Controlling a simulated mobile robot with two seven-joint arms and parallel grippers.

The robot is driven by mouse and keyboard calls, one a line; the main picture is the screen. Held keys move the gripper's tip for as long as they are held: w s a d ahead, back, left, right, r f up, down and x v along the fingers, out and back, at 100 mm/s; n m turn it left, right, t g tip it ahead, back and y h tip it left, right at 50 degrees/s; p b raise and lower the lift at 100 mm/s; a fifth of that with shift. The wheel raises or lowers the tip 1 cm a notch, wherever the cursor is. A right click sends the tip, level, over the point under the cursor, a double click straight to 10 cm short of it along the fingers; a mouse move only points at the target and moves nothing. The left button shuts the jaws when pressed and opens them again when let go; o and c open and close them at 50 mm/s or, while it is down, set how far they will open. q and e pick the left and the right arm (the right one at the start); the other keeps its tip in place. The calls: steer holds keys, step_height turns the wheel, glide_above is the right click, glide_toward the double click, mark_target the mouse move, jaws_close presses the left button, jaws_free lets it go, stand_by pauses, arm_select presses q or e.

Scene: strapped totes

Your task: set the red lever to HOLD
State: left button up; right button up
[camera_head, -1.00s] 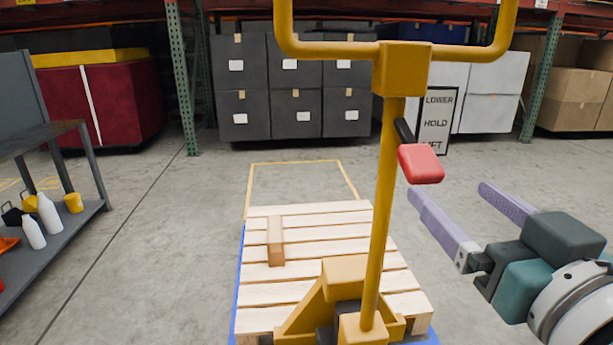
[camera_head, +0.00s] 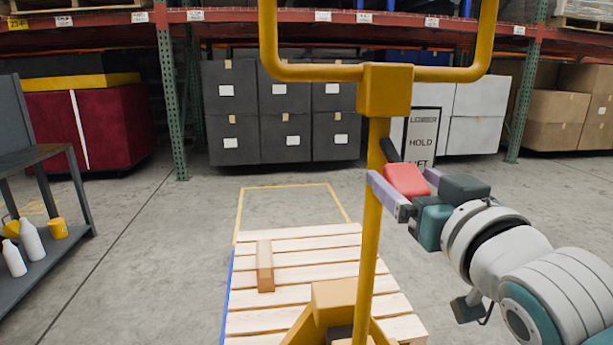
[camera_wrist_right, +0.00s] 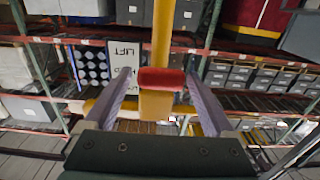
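The red lever (camera_head: 407,180) has a red grip on a short black rod and slants down to the right from the yellow post (camera_head: 372,222). Its grip appears beside the lower part of the sign (camera_head: 422,140), which reads LOWER, HOLD and a partly covered LIFT. My right gripper (camera_head: 402,178) is open, with one lilac finger on each side of the red grip. In the right wrist view the red grip (camera_wrist_right: 160,78) lies between the open fingers (camera_wrist_right: 158,74); contact cannot be told. My left gripper is not in view.
The yellow handlebar (camera_head: 320,73) stands above the lever. A wooden pallet (camera_head: 300,258) with a small wooden block (camera_head: 265,266) lies below. A grey shelf cart (camera_head: 45,256) with bottles stands at left. Stacked dark totes (camera_head: 282,112) stand behind. Floor at right is clear.

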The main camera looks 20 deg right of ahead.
jaws_close()
stand_by(0.5)
